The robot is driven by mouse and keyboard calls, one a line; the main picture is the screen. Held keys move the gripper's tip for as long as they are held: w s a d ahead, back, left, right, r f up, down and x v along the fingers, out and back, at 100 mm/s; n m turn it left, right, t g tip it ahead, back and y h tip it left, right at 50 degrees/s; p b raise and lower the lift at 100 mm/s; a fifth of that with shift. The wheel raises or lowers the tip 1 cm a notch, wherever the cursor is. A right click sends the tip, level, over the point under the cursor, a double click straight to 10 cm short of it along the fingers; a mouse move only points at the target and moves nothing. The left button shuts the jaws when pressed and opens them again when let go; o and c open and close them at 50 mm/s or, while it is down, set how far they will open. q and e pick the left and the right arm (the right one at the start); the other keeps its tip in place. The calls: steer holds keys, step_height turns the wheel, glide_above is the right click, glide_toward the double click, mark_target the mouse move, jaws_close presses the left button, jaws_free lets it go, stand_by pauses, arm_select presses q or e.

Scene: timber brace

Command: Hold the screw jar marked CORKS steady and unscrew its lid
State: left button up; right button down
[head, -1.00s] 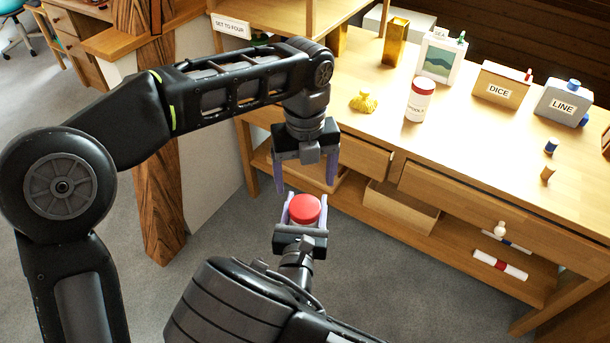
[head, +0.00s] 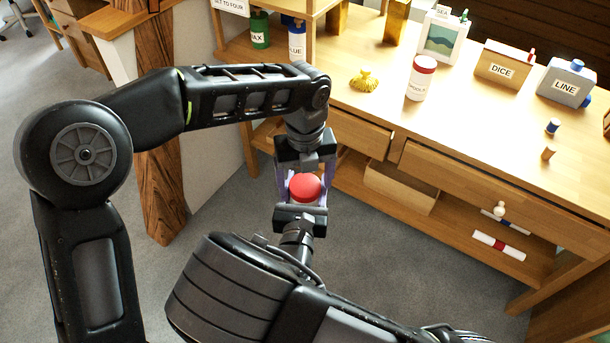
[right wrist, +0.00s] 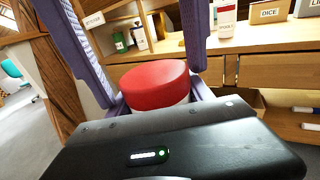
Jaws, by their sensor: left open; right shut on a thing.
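A jar with a red lid (head: 306,187) is held in the air in front of the workbench. My right gripper (head: 301,207) is shut on the jar body from the near side. The lid also shows in the right wrist view (right wrist: 156,84), above the right gripper's palm. No label is readable on the held jar, and most of its body is hidden. My left gripper (head: 303,178) is open and reaches in from the far side. Its two purple fingers stand on either side of the lid; I cannot tell whether they touch it.
The workbench (head: 460,125) behind carries another red-lidded jar (head: 421,78), a yellow knotted bundle (head: 364,81), a picture (head: 441,45), a DICE box (head: 503,65) and a LINE container (head: 564,83). A drawer (head: 360,132) sticks out near my left gripper. A timber post (head: 163,190) stands left.

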arm_select(q)
steer(key=shift+c, duration=0.2)
steer(key=c, duration=1.4)
steer(key=n, duration=0.2)
steer(key=shift+n, duration=0.3)
steer(key=shift+c, duration=0.2)
steer(key=n, duration=0.5)
steer(key=shift+r, duration=0.1)
steer(key=n, duration=0.6)
steer(key=o, duration=1.3)
steer(key=shift+c, duration=0.2)
steer(key=shift+o, duration=1.4)
steer(key=shift+s, duration=0.1)
